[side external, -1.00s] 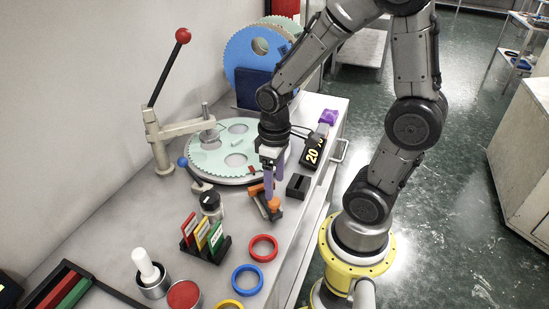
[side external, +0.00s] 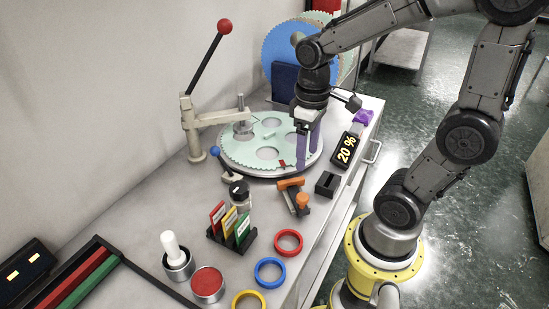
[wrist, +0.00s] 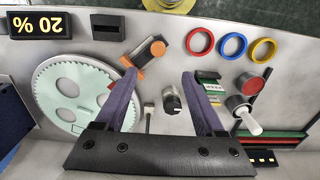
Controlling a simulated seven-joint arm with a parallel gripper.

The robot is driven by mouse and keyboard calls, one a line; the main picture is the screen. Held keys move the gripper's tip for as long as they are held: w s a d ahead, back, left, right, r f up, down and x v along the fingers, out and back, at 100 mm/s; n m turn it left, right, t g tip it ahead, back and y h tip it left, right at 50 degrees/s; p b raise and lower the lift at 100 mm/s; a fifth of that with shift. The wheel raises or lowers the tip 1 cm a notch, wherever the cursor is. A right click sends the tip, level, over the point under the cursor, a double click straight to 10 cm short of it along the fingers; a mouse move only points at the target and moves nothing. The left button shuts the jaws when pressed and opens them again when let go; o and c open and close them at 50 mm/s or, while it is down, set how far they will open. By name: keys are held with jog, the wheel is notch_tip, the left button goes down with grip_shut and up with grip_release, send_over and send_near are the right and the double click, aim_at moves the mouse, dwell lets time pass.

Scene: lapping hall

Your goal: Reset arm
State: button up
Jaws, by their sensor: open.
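My gripper (side external: 308,140) hangs above the right edge of the pale green toothed disc (side external: 268,153), with its purple fingers pointing down. In the wrist view my gripper (wrist: 160,77) has its two fingers wide apart and nothing between the tips. The orange and black clamp (side external: 292,185) lies on the bench in front of the disc, apart from the fingers. It also shows in the wrist view (wrist: 143,57), just beyond the left fingertip.
A lever press with a red knob (side external: 224,26) stands left of the disc. A black slotted block (side external: 327,184) and a "20 %" display (side external: 346,149) are at right. Nearer are card holder (side external: 232,238), red ring (side external: 288,243), blue ring (side external: 270,272) and yellow ring (side external: 249,301).

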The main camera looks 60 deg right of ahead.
jog(key=s+a+r+t, duration=0.4)
jog(key=s+r+t, duration=0.1)
jog(key=r, duration=0.2)
jog(key=shift+a+t, duration=0.3)
